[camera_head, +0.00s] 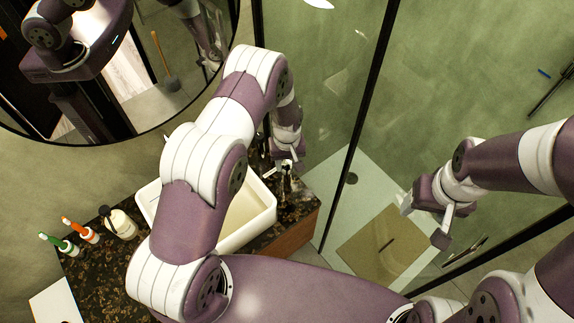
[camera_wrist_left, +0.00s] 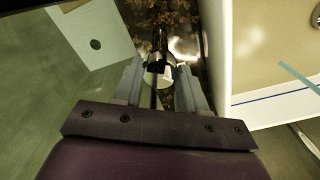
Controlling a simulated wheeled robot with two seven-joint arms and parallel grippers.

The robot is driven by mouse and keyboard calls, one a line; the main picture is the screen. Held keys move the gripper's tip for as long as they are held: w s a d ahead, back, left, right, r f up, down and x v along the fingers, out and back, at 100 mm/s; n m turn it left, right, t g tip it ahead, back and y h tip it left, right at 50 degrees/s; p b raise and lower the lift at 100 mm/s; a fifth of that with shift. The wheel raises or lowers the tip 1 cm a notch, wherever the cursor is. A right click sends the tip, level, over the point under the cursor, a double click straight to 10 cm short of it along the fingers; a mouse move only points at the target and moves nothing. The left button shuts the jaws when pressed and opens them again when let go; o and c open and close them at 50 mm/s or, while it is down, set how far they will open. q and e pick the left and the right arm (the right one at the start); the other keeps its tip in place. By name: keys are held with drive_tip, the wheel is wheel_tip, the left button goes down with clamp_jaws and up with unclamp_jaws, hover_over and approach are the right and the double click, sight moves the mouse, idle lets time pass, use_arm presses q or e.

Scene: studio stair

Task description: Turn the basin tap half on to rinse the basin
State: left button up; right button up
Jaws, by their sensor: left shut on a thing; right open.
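The white basin (camera_head: 262,212) is set in a dark speckled counter, partly hidden behind my left arm. It also shows at the right of the left wrist view (camera_wrist_left: 226,75). The metal basin tap (camera_head: 285,186) stands at the basin's right end. My left gripper (camera_head: 288,168) points down at it. In the left wrist view my left gripper (camera_wrist_left: 158,84) is shut on the tap's dark handle (camera_wrist_left: 157,67), which sits between the fingers. No water can be made out. My right gripper (camera_head: 424,220) is open and empty, out over the shower area.
A round mirror hangs above. A glass shower panel with a dark frame (camera_head: 362,92) rises right of the counter.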

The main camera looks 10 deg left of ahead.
sight(287, 165)
use_arm(q)
drive_tip(key=n+b, duration=0.2)
drive_tip(key=n, duration=0.2)
drive_tip(key=shift+f+n, duration=0.1)
drive_tip(key=shift+n, duration=0.2)
drive_tip(key=shift+n+b, duration=0.85)
drive_tip(key=shift+n, duration=1.05)
drive_tip(key=o, duration=0.9)
drive_tip(key=shift+o, duration=0.8)
drive_tip(key=shift+r, duration=0.25)
drive_tip(key=shift+r, duration=0.35)
wheel_tip(287, 165, up, 12)
drive_tip(key=b, duration=0.2)
drive_tip(key=shift+b, duration=0.4)
